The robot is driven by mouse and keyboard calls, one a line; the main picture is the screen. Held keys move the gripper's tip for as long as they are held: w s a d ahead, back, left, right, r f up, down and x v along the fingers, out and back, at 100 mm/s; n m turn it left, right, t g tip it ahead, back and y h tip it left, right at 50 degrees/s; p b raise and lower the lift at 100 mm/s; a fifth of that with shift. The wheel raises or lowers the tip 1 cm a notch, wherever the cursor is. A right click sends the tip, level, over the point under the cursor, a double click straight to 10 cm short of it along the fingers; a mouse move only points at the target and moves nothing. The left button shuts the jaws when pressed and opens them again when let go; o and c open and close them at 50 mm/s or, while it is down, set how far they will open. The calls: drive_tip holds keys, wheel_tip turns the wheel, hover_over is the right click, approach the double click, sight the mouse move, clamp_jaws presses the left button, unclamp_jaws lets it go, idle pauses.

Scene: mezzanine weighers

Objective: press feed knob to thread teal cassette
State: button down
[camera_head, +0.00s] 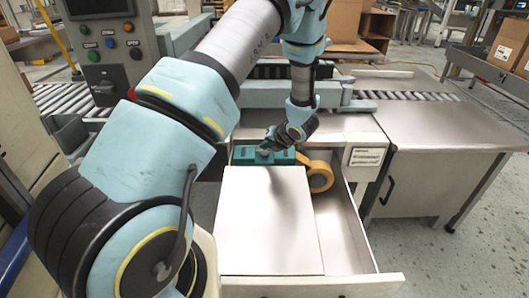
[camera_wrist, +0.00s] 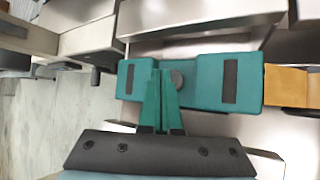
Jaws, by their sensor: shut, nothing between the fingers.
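The teal cassette (camera_head: 246,156) sits at the back of an open drawer, partly hidden by my arm in the head view. In the wrist view the teal cassette (camera_wrist: 228,82) spans the middle, with dark strips on its two raised blocks. The grey round feed knob (camera_wrist: 178,79) is in the gap between these blocks. My gripper (camera_wrist: 161,74) is shut and empty. Its green fingertips overlap the cassette just left of the knob in the wrist view; I cannot tell whether they touch it. In the head view my gripper (camera_head: 268,146) is over the cassette.
An orange-yellow tape roll (camera_head: 321,176) sits right of the cassette, also in the wrist view (camera_wrist: 287,86). A pale flat panel (camera_head: 268,225) fills much of the open drawer (camera_head: 352,232). A control box (camera_head: 107,45) stands at upper left; a metal counter (camera_head: 435,180) is at right.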

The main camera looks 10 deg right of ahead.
sight(266, 154)
drive_tip(key=shift+r+p, duration=1.5)
drive_tip(key=shift+r, duration=1.1)
drive_tip(key=shift+f, duration=0.1)
drive_tip(key=s+a+r+m+g+h+p, duration=0.1)
drive_tip(key=s+a+r+m+h, duration=0.2)
drive_tip(key=r+m, duration=0.5)
drive_tip(key=s+a+r+m+g+h+p, duration=0.1)
drive_tip(key=a+r+m+h, duration=0.1)
drive_tip(key=a+r+m, duration=0.5)
drive_tip(key=s+a+r+m+g+p, duration=0.1)
drive_tip(key=s+a+r+m+g, duration=0.1)
drive_tip(key=s+a+m, duration=0.3)
drive_tip(key=s+a+r+m+g+y, duration=0.1)
drive_tip(key=s+a+m, duration=0.5)
drive_tip(key=s+m, duration=0.6)
wheel_tip(266, 154, up, 2)
drive_tip(key=shift+r+m+g+p, duration=0.1)
drive_tip(key=shift+m+g+p, duration=0.25)
drive_tip(key=shift+m+g, duration=0.4)
drive_tip(key=shift+a, duration=0.1)
